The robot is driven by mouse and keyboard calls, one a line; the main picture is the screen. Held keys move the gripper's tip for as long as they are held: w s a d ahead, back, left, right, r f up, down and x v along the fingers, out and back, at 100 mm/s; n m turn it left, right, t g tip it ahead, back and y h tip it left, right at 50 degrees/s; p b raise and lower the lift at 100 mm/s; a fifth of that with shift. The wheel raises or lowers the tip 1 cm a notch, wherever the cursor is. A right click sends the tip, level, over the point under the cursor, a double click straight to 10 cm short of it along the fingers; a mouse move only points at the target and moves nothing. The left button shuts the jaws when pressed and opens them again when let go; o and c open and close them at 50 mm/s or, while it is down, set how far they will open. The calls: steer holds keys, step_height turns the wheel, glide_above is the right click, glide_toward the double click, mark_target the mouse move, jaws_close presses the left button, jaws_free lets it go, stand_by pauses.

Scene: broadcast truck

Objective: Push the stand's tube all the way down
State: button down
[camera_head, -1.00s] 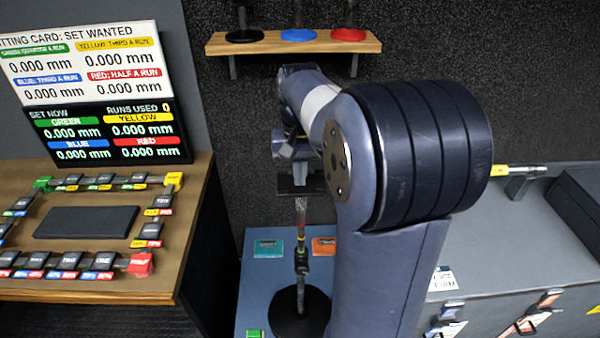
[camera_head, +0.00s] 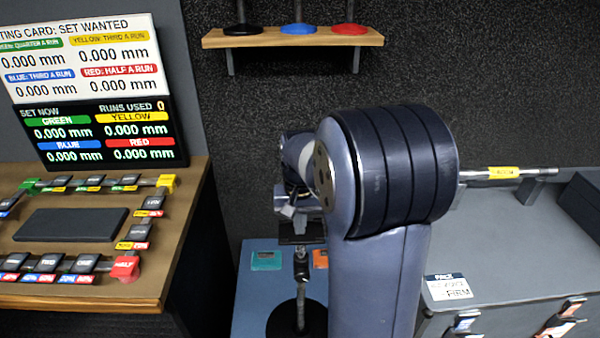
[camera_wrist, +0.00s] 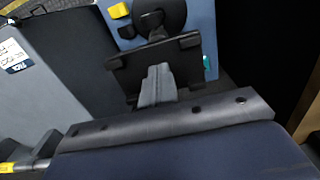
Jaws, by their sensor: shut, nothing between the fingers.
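The stand has a round black base (camera_head: 282,324) on a blue surface, with a thin upright tube and a dark collar (camera_head: 301,266) partway up. A flat dark plate (camera_head: 300,239) tops the tube, close above the collar. My gripper (camera_head: 298,212) is shut and empty, pointing down right over the plate. In the wrist view the gripper's grey fingers (camera_wrist: 157,88) overlap the black plate (camera_wrist: 187,62), with the stand's base (camera_wrist: 172,14) beyond it. The fingers seem to touch the plate, but the contact itself is hidden. Little tube shows between plate and collar.
A teal block (camera_head: 266,261) and an orange block (camera_head: 320,259) lie beside the stand on the blue surface. A wooden bench (camera_head: 90,290) stands left, a grey case (camera_head: 500,245) right. A wooden shelf (camera_head: 225,40) hangs behind. My arm blocks the view right of the stand.

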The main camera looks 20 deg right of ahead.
steer(key=shift+s+f, duration=0.2)
steer(key=shift+f, duration=0.3)
steer(key=shift+w+r+p, duration=0.1)
steer(key=shift+r+p, duration=0.45)
steer(key=shift+r, duration=0.05)
step_height(320, 180, up, 14)
steer(key=p, duration=0.2)
steer(key=shift+p, duration=0.4)
steer(key=shift+w+f, duration=0.1)
steer(key=shift+f, duration=0.1)
step_height(320, 180, down, 12)
steer(key=shift+f+b, duration=0.2)
steer(key=shift+b, duration=0.9)
steer(key=shift+f+b, duration=0.7)
steer(key=shift+f, duration=0.15)
